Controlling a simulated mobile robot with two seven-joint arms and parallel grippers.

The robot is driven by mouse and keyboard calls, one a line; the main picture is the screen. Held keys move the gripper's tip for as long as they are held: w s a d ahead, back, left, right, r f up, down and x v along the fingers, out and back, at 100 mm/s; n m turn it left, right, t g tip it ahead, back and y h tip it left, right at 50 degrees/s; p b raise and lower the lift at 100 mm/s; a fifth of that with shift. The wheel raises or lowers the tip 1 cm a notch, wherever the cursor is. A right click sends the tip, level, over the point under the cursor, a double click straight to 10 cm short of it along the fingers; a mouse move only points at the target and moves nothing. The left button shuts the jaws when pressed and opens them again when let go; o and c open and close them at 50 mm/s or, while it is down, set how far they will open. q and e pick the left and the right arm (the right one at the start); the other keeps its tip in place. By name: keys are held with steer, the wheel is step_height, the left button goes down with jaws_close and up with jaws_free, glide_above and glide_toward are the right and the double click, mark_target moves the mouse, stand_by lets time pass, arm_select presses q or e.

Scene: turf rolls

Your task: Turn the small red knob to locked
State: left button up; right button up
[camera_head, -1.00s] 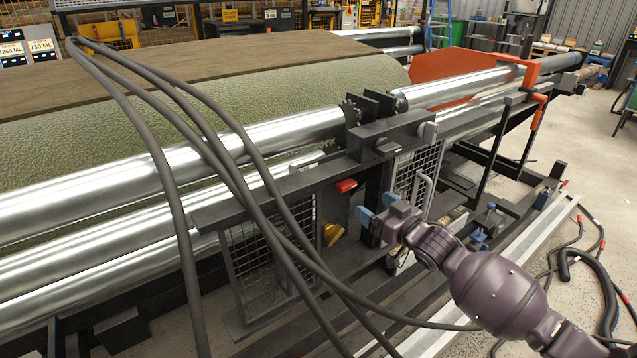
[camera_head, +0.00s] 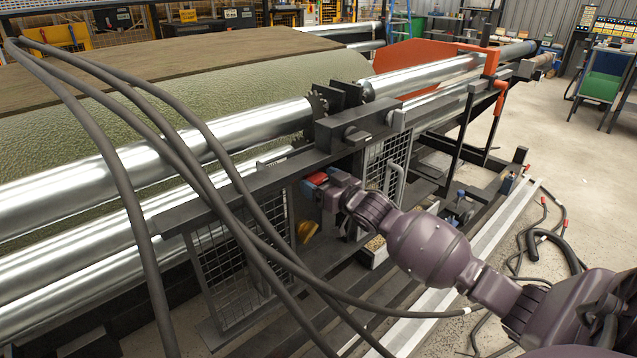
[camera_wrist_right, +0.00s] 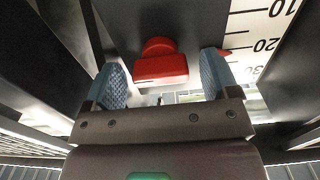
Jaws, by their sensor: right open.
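The small red knob (camera_wrist_right: 160,64) sits on a dark panel in the right wrist view, a round stem with a wide flat grip in front. It lies between the two blue fingers of my right gripper (camera_wrist_right: 163,78), with a gap on each side. The gripper is open. In the head view the knob (camera_head: 318,178) is partly covered by the right gripper (camera_head: 314,184), whose fingertips are at the panel below the rollers. I see no marking for locked. My left gripper is not in view.
A white scale with black numbers (camera_wrist_right: 262,45) and a red pointer lies right of the knob. A yellow knob (camera_head: 307,232) is lower on the panel. Dark hoses (camera_head: 205,165) hang in front, left of my right arm. Mesh guards (camera_head: 232,262) flank the panel.

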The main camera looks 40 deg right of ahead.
steer(key=shift+w, duration=0.15)
steer(key=c, duration=0.9)
